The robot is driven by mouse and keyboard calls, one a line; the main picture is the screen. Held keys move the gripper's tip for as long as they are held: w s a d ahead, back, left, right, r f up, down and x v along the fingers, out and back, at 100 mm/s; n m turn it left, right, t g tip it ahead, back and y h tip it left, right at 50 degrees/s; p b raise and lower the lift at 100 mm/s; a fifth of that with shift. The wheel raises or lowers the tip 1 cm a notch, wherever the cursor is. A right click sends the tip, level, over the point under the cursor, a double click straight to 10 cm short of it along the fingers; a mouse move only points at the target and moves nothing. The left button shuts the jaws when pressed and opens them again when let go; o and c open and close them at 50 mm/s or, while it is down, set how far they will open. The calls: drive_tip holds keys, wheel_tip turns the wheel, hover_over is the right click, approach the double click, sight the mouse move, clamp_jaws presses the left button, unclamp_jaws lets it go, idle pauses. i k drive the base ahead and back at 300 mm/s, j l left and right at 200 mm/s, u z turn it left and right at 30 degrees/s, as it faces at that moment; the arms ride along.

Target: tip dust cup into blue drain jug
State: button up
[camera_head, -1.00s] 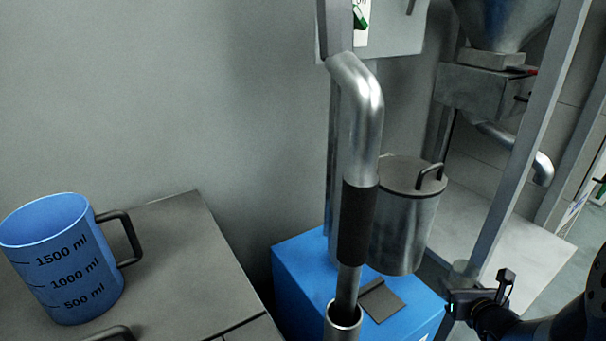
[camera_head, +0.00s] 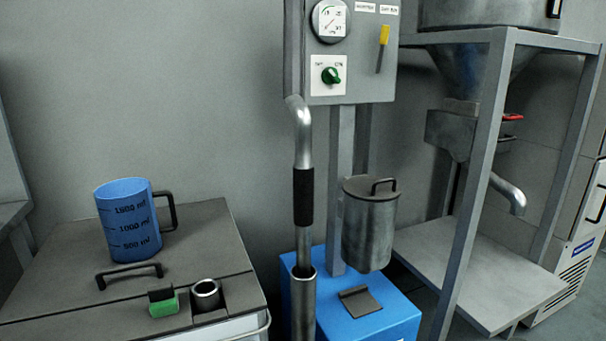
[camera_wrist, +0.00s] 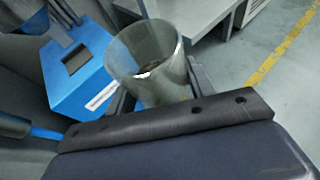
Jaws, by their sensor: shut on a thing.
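The blue jug (camera_head: 128,222) stands upright on the grey worktop at the left in the head view. It has a dark handle on its right side and volume marks; its inside is mostly hidden. In the wrist view, my gripper (camera_wrist: 156,90) is shut on the clear dust cup (camera_wrist: 147,62), which shows a little dark matter inside. The cup's lower part is hidden by the gripper. My gripper and the cup are out of the head view, so their distance from the jug cannot be told.
The grey worktop (camera_head: 200,245) also bears a green-and-black block (camera_head: 163,303), a metal cup (camera_head: 206,295) and a dark handle (camera_head: 128,273). A metal pipe (camera_head: 303,200), a hanging canister (camera_head: 368,230) and a blue box (camera_head: 390,322) stand right of it. A steel frame (camera_head: 478,180) is further right.

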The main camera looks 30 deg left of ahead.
sight(126, 206)
drive_tip(key=k+l+u, duration=0.1)
drive_tip(key=u, duration=0.4)
drive_tip(key=k+l+u, duration=0.1)
drive_tip(key=u, duration=0.4)
drive_tip(key=l, duration=0.1)
